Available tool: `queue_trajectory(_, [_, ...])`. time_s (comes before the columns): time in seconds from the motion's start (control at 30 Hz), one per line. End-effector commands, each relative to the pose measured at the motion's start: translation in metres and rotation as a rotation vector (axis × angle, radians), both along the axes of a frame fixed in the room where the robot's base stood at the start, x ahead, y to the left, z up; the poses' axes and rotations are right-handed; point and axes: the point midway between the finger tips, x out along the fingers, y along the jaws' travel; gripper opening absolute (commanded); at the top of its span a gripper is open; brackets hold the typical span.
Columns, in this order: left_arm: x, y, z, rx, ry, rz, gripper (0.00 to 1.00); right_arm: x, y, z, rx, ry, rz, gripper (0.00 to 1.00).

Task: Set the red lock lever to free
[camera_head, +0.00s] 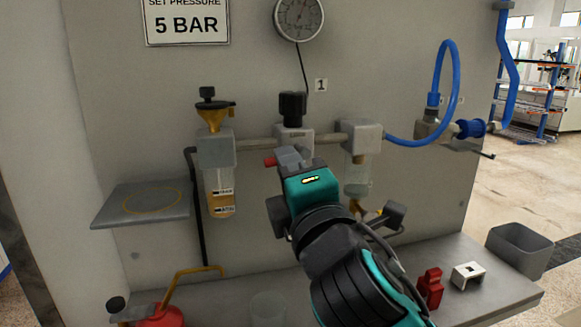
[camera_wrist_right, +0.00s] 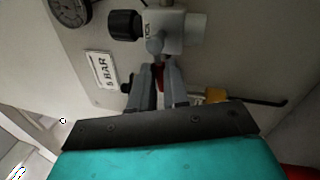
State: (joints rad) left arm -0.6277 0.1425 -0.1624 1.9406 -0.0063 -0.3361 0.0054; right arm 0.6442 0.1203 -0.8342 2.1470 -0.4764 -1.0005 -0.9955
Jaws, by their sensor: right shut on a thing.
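The red lock lever (camera_head: 270,161) shows as a small red end below the pale grey regulator block (camera_head: 294,141) with its black knob (camera_head: 292,105). My right gripper (camera_head: 290,157) is at the lever, under the block, with its fingers closed around it. In the right wrist view the red of the lever (camera_wrist_right: 159,76) shows between the two grey fingers, just below the regulator. Most of the lever is hidden by the fingers, so its setting cannot be read. My left gripper is not in view.
A filter bowl with amber liquid (camera_head: 220,194) hangs left of the regulator, and a clear bowl (camera_head: 357,174) hangs right. A grey shelf (camera_head: 115,208) juts out at left. A red part (camera_head: 430,287) and a white bracket (camera_head: 468,275) lie on the bench. A grey bin (camera_head: 520,250) stands at right.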

Motion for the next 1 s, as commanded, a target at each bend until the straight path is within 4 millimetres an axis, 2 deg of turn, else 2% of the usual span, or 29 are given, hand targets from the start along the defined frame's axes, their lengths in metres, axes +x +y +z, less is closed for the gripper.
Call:
queue_trajectory(0.23, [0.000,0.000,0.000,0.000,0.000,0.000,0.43,0.000,0.000,0.002,0.002,-0.005,0.000,0.00])
queue_trajectory(0.27, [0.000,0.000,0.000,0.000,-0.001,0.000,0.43,0.000,0.000,0.002,0.002,-0.005,0.000,0.17])
queue_trajectory(0.5, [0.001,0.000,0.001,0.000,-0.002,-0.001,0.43,0.000,0.000,0.001,0.000,-0.003,-0.001,0.40])
queue_trajectory(0.8, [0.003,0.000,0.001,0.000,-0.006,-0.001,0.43,-0.002,-0.001,0.000,-0.001,-0.001,0.000,0.41])
queue_trajectory(1.0, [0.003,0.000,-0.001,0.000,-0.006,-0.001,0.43,-0.024,-0.009,-0.006,0.000,-0.002,0.001,0.41])
